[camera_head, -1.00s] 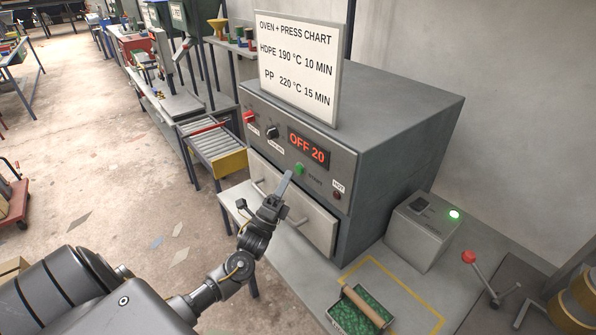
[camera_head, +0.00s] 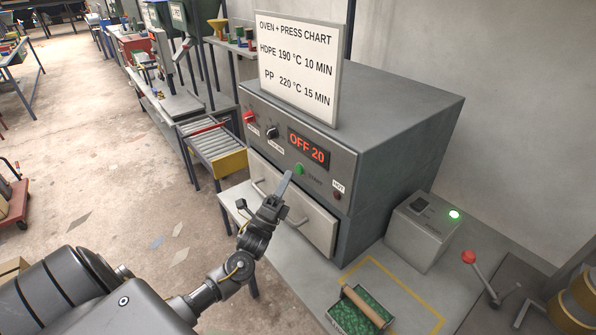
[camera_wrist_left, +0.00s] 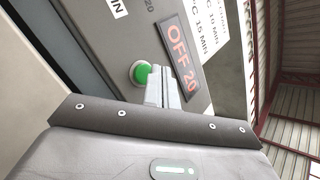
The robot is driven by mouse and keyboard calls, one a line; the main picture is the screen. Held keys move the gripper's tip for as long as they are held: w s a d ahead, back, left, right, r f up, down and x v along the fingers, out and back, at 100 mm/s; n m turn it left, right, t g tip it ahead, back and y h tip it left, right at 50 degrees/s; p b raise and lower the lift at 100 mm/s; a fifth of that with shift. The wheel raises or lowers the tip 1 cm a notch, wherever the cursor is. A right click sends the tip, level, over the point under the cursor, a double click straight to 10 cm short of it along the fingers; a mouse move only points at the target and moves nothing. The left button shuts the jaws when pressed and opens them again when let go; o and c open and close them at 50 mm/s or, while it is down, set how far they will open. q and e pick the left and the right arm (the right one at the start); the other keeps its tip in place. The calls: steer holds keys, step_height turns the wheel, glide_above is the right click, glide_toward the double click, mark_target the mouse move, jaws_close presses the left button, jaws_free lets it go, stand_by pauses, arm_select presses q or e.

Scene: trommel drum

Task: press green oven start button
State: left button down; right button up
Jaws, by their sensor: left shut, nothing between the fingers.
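The green start button (camera_head: 299,169) is on the front panel of the grey oven (camera_head: 400,130), left of the START label and below the red display (camera_head: 308,149) that reads "OFF 20". In the left wrist view the button (camera_wrist_left: 139,72) is a round green cap in a pale ring. My left gripper (camera_head: 287,177) is shut and empty, its fingertips just below and left of the button in the head view. The fingers (camera_wrist_left: 163,84) show right beside the button in the wrist view. I cannot tell whether they touch the panel. My right gripper is not in view.
A grey box with a lit green lamp (camera_head: 454,214) and a tray of green granules (camera_head: 345,318) stand at right.

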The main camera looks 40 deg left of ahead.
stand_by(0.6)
arm_select(q)
steer(key=shift+w+d, duration=0.1)
steer(key=shift+w, duration=0.35)
steer(key=shift+w+d+b, duration=0.15)
steer(key=shift+w+b, duration=0.2)
steer(key=shift+w, duration=0.05)
stand_by(0.6)
steer(key=shift+s, duration=0.2)
steer(key=shift+s+a+p, duration=0.25)
steer(key=shift+s+p, duration=0.05)
steer(key=shift+s, duration=0.35)
steer(key=shift+s+a+p, duration=0.25)
steer(key=shift+s, duration=0.55)
steer(key=shift+s+a+p, duration=0.25)
steer(key=shift+s+p, duration=0.05)
steer(key=shift+s, duration=0.5)
steer(key=shift+s+a+p, duration=0.25)
steer(key=shift+s, duration=0.55)
